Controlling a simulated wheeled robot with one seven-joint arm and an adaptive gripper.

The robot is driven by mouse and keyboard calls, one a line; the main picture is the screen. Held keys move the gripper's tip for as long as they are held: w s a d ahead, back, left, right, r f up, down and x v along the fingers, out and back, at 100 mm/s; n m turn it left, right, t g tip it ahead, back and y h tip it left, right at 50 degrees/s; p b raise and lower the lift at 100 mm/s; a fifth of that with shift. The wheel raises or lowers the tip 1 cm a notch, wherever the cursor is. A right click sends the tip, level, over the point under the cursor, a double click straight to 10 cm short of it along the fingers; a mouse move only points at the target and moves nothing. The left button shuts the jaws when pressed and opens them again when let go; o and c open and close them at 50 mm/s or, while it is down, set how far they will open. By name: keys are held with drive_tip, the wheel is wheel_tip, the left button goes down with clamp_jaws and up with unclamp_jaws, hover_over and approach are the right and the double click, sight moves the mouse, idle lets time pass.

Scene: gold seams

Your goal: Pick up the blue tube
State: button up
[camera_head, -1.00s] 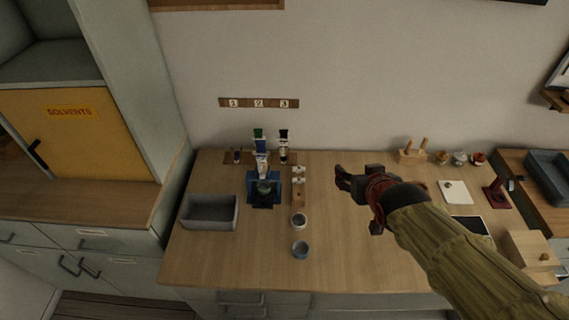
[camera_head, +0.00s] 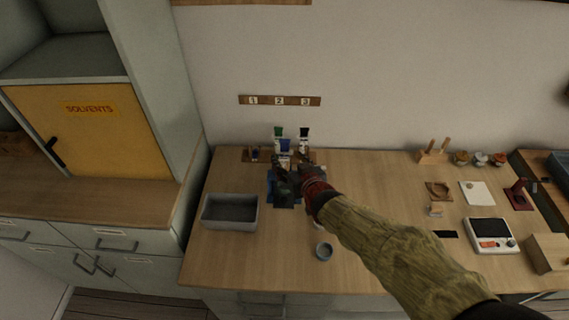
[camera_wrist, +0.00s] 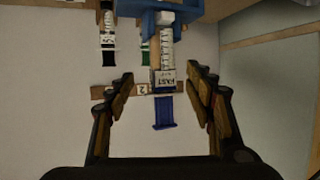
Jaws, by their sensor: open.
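The blue tube (camera_head: 285,146) stands upright in the blue stand (camera_head: 271,189), its blue end up and a white labelled body below. In the wrist view the blue tube (camera_wrist: 164,112) appears with its blue end pointing down the picture, between the two fingers. My gripper (camera_head: 290,176) is open at the stand and hides part of the tube and stand in the head view. In the wrist view my gripper (camera_wrist: 159,78) has a gap on both sides of the tube; I cannot tell the depth between fingertips and tube.
A green-ended tube (camera_head: 278,132) and a dark-ended tube (camera_head: 304,133) stand behind, near the wall. The number strip (camera_head: 279,100) is on the wall. The front of the table is mostly clear.

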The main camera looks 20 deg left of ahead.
sight(285, 158)
drive_tip(key=shift+b+x, duration=0.3)
drive_tip(key=shift+x, duration=1.15)
drive_tip(key=shift+d+f, duration=0.1)
drive_tip(key=shift+c, duration=1.2)
drive_tip(key=shift+s, duration=0.1)
drive_tip(key=c, duration=1.1)
clamp_jaws()
